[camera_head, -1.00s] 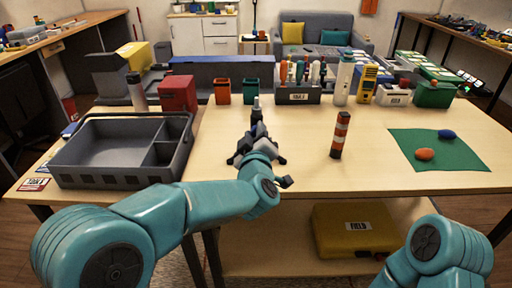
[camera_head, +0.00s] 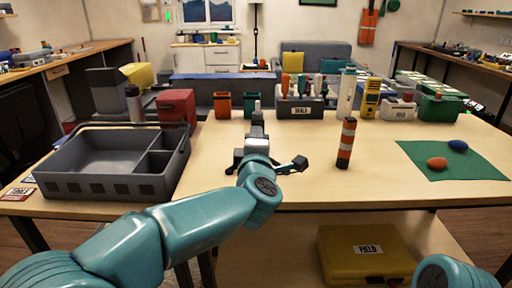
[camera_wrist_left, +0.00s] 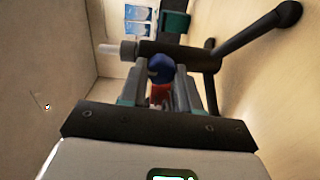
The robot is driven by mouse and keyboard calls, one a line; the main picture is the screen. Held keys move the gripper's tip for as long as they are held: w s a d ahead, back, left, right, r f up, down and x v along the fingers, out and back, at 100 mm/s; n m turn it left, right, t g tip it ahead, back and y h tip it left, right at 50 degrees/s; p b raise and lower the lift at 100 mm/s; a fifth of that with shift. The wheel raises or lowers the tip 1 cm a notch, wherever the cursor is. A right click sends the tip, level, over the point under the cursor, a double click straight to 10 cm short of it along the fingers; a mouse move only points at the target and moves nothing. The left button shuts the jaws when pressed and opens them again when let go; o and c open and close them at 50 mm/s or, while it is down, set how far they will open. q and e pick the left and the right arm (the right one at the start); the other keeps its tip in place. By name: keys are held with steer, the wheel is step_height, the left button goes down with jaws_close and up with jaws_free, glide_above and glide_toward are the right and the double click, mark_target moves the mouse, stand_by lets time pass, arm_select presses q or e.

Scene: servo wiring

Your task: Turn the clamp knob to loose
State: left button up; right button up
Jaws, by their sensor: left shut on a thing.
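A small dark stand (camera_head: 257,119) with a light tip and splayed legs stands upright on the table, just beyond my left arm. In the left wrist view the stand's post (camera_wrist_left: 178,54) lies sideways, with its legs to the right. My left gripper (camera_wrist_left: 163,82) is shut on the clamp knob (camera_wrist_left: 160,66), blue with a red part below, at the post's near side. In the head view my wrist hides the knob and most of the fingers. The knob's turn position cannot be read. My right gripper is out of view.
A grey divided tray (camera_head: 100,185) stands left of the stand. An orange-and-black striped post (camera_head: 346,143) stands to the right, and a green mat (camera_head: 455,165) lies further right. Bins and a tool rack (camera_head: 300,107) line the back. Table between stand and striped post is clear.

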arm_select(q)
steer(key=shift+n, duration=0.3)
stand_by(0.4)
steer(key=o, duration=1.1)
steer(key=s, duration=1.6)
steer(key=shift+s, duration=0.15)
